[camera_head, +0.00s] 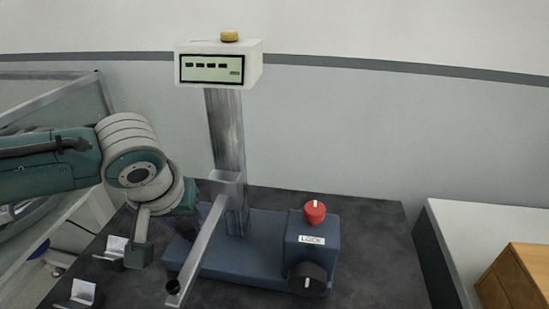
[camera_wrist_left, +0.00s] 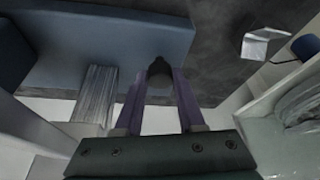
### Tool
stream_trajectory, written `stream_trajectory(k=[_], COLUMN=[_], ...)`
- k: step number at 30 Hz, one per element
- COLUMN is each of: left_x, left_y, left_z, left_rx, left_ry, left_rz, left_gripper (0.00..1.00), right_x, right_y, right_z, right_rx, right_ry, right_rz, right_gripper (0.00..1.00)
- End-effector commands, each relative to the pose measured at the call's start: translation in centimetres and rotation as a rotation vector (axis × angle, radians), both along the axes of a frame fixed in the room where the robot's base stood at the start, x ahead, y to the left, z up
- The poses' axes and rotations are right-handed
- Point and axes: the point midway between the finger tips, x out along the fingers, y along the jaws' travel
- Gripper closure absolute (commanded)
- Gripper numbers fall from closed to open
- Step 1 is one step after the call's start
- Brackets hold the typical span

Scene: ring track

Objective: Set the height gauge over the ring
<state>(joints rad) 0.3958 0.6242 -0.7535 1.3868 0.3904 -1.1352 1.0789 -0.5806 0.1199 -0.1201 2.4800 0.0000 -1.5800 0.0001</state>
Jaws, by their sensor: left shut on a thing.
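The height gauge has a blue base (camera_head: 265,229), a grey metal column (camera_head: 226,130) and a white display head (camera_head: 249,66) with a yellow button on top. A flat metal measuring arm (camera_head: 200,252) slants from the column toward the front, with a dark hole at its end. My left gripper (camera_head: 204,212) is beside the column, partly hidden by the measuring arm. In the left wrist view its purple fingers (camera_wrist_left: 159,86) are shut on a small dark knob (camera_wrist_left: 158,67). The base also shows there (camera_wrist_left: 105,45). I cannot make out a ring. My right gripper is out of view.
The base carries a red knob (camera_head: 315,212), a LOCK label and a black knob (camera_head: 307,278). Small white holders (camera_head: 116,246) stand on the dark table (camera_head: 360,225) at left. A wooden box (camera_head: 520,278) on a white surface is at right.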

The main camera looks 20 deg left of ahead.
Motion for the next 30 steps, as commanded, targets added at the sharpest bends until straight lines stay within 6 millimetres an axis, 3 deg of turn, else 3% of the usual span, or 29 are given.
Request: stream_trajectory(k=[7,8,15,25,30], left_x=[-0.2,-0.2,-0.1,-0.1,-0.8], left_y=[0.7,0.7,0.6,0.3,-0.1], left_z=[-0.1,-0.1,-0.1,0.3,2.4], left_rx=[0.015,0.015,0.012,0.007,0.006], left_ry=[0.007,0.007,0.004,0.001,0.001], left_rz=[0.008,0.008,0.005,0.003,0.0], left_gripper=[1.0,0.6,0.33,0.31,0.31], right_x=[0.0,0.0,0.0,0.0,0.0], right_y=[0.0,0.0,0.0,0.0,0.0], right_z=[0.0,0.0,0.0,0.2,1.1], right_rx=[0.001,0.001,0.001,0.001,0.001], right_ry=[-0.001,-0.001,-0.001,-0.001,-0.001], right_rz=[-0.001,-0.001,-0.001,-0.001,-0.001], right_gripper=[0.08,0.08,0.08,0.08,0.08])
